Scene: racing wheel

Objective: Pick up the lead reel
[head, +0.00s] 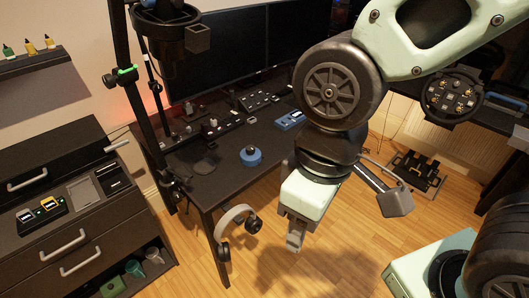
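A small blue round object with a dark knob-like top (250,155), which looks like the lead reel, sits on the dark desk (222,178) near its front edge. My gripper (295,243) points down over the floor, to the right of and in front of the desk. It is apart from the reel. Its fingers overlap in this view, so their opening does not show. Nothing is seen held in it.
Headphones (236,224) hang at the desk's front edge, near a dark upright post (137,105). Monitors (215,55) and control boxes stand behind the reel. A blue box (290,119) lies to its right. A drawer cabinet (70,225) stands left. Wooden floor in front is clear.

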